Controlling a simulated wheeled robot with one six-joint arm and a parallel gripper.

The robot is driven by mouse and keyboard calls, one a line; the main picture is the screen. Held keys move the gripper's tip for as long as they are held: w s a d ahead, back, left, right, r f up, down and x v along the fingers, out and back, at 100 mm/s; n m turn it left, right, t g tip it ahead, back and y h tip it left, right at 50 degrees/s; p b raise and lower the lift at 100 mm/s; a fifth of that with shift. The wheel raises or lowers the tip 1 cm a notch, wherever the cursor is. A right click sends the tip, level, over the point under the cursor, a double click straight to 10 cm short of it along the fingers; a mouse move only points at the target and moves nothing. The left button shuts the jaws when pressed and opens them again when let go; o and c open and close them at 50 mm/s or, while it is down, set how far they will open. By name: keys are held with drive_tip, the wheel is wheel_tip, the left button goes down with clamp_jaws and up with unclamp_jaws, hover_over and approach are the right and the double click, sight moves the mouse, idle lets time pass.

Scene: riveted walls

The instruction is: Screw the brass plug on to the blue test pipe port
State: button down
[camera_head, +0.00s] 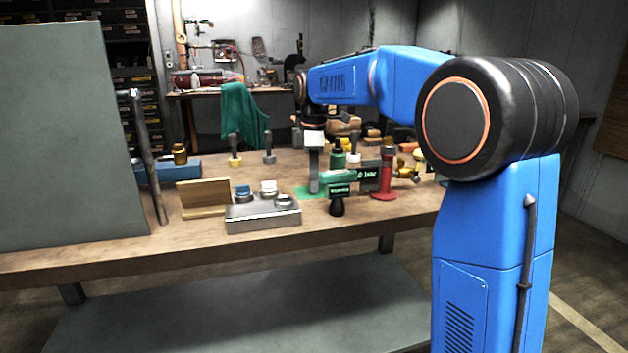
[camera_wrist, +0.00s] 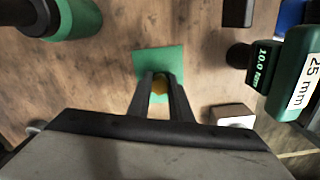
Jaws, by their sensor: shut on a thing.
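My gripper (camera_head: 314,189) points down over a small green mat (camera_head: 304,194) on the bench. In the wrist view, its two dark fingers (camera_wrist: 160,82) are shut on a small brass piece (camera_wrist: 159,86), which looks like the brass plug. The mat (camera_wrist: 148,60) lies below it; whether the piece touches it I cannot tell. A blue body (camera_head: 182,172) lies far left on the bench, partly hidden by an upright grey post. A brass fitting (camera_head: 180,153) stands on top of it. This may be the blue test pipe; its port cannot be made out clearly.
A green tool (camera_head: 338,180) stands close by my gripper, toward the front. A green cylinder (camera_head: 338,158) stands behind, and a red stand (camera_head: 384,180) to the right.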

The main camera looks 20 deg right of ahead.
drive_tip(key=shift+f, duration=0.1)
drive_tip(key=c, duration=1.6)
unclamp_jaws()
